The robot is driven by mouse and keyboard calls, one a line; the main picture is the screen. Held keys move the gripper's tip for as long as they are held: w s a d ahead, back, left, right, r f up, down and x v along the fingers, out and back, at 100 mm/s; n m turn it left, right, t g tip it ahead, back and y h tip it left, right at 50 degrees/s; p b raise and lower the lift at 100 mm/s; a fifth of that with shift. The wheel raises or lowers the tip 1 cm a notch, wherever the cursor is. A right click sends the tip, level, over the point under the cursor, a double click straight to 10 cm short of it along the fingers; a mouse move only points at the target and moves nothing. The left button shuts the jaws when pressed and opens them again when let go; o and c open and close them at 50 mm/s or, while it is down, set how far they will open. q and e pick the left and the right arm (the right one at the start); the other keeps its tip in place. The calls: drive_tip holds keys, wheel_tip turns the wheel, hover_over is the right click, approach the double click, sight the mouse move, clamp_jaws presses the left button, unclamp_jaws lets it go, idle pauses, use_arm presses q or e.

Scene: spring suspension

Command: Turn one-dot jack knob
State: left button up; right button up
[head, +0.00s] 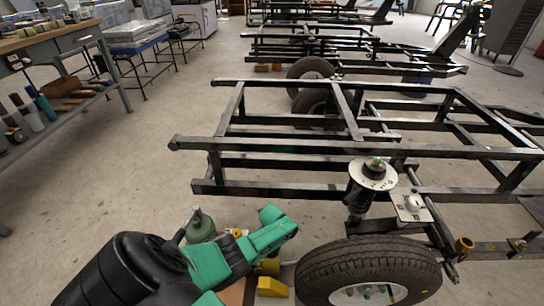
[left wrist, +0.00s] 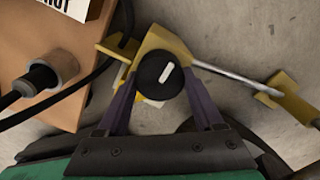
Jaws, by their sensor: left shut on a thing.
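A black round knob (left wrist: 166,84) with a white mark sits on a yellow jack body (left wrist: 163,44) in the left wrist view. I cannot make out any dots beside it. My left gripper (left wrist: 158,78) is shut on the knob, one dark finger on each side. A metal rod runs from the jack body to a yellow bracket (left wrist: 285,95) at the right. In the head view my left arm reaches to the floor beside the wheel, and yellow jack parts (head: 272,287) show there; the knob and fingertips are hidden by my gripper. My right gripper is not in view.
A tyre (head: 368,265) and a black trailer frame (head: 330,150) with a spring strut (head: 372,178) stand right of my gripper. A green bottle-shaped object (head: 200,226) stands beside my arm. An orange-brown box (left wrist: 50,60) is close by in the wrist view.

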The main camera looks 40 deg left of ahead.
use_arm(q)
drive_tip(key=shift+m, duration=1)
drive_tip(key=shift+d, duration=0.1)
drive_tip(key=o, duration=1.4)
